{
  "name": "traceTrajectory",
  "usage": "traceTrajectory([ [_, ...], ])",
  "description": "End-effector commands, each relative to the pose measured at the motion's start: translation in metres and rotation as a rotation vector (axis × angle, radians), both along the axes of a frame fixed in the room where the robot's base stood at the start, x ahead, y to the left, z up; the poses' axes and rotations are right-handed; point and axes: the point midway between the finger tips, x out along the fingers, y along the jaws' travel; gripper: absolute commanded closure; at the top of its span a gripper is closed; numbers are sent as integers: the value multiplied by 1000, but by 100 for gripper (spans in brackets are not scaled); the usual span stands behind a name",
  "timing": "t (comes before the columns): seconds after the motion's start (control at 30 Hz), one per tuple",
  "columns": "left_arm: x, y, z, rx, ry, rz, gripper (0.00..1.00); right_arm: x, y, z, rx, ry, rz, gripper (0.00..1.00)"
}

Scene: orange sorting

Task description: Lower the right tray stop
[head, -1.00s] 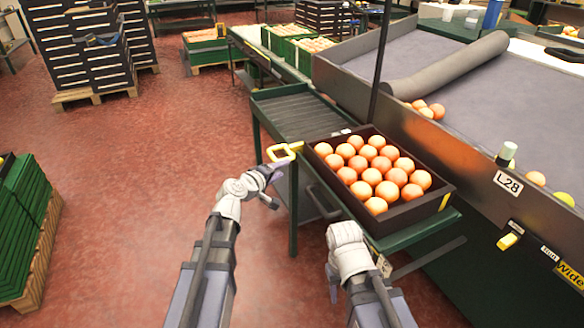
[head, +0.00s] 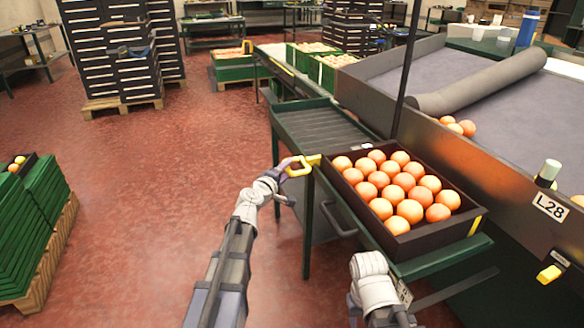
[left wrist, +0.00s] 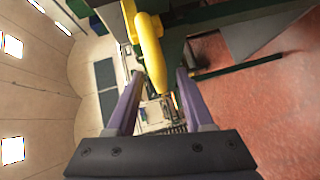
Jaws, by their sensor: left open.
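The tray stop shows as a yellow loop handle (head: 298,167) at the left corner of the green stand, beside the dark tray of oranges (head: 400,241). My left gripper (head: 282,183) is open just below and left of the loop. In the left wrist view the yellow handle (left wrist: 152,55) lies between the two purple fingers (left wrist: 157,90), with open space around it; I cannot tell whether a finger touches it. My right arm's white wrist shows low in the head view, in front of the stand, but its fingers cannot be made out.
The green stand (head: 325,130) has an empty ribbed section behind the tray. A dark post rises behind the tray, and the grey sorting table (head: 505,165) stands to the right. Stacked green crates (head: 40,225) are at the left. The red floor between is clear.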

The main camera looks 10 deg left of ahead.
Motion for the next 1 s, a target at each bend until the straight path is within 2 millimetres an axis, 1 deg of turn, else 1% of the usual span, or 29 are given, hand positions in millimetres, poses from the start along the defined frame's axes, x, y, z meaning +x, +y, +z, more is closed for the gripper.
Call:
traceTrajectory([
  [0.03,13,-2,-3,0,0,-2,48,0,0,-3,0,0,0,50],
  [0.2,35,-6,-6,0,0,-2,48,0,0,-6,1,0,1,50],
  [0.3,40,-7,-6,1,0,-1,48,0,0,-6,1,0,1,50],
  [0.53,40,-8,-6,0,0,-1,48,0,0,-6,1,0,1,50],
  [0.57,40,-8,-6,0,0,-1,50,0,0,-6,1,0,1,50],
  [1.0,40,-8,-6,1,0,-1,100,0,0,-6,1,0,1,50],
])
